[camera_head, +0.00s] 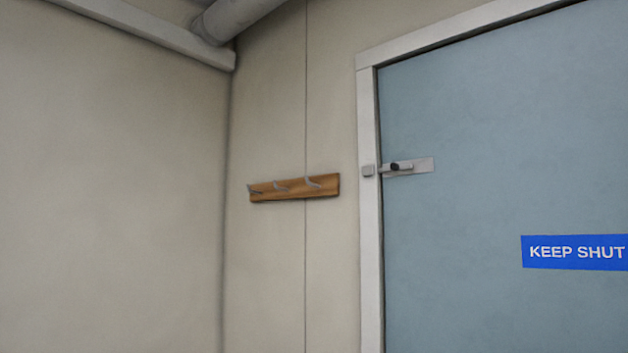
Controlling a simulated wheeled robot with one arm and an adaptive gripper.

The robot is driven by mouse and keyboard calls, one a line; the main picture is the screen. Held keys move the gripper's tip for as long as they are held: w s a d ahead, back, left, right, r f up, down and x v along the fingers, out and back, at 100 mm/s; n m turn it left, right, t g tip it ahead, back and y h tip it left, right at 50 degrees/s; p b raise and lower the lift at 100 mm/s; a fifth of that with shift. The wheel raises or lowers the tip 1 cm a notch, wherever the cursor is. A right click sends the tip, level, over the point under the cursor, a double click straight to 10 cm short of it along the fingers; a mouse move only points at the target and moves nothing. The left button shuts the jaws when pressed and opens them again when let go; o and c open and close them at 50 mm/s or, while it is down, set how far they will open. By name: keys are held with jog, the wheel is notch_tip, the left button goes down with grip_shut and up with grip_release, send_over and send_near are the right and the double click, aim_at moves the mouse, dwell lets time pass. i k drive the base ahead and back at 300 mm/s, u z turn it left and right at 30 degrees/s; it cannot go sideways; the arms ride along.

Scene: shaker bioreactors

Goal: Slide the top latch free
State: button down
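The top latch (408,166) is a slide bolt on a pale metal plate, fixed near the left edge of the blue-grey door (480,130). It has a small dark knob (395,167). A small square keeper (368,170) sits on the white door frame just left of the bolt. At this size I cannot tell whether the bolt's end sits inside the keeper. The door looks closed against its frame. My gripper is not in view.
A wooden rack (295,188) with metal hooks sticks out from the beige wall left of the door. A blue "KEEP SHUT" sign (575,253) is on the door. A grey pipe (235,18) runs along the top left. No obstacle shows in front of the latch.

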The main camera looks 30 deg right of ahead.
aim_at(394, 167)
jog(key=i, duration=1.05)
jog(key=z, duration=0.05)
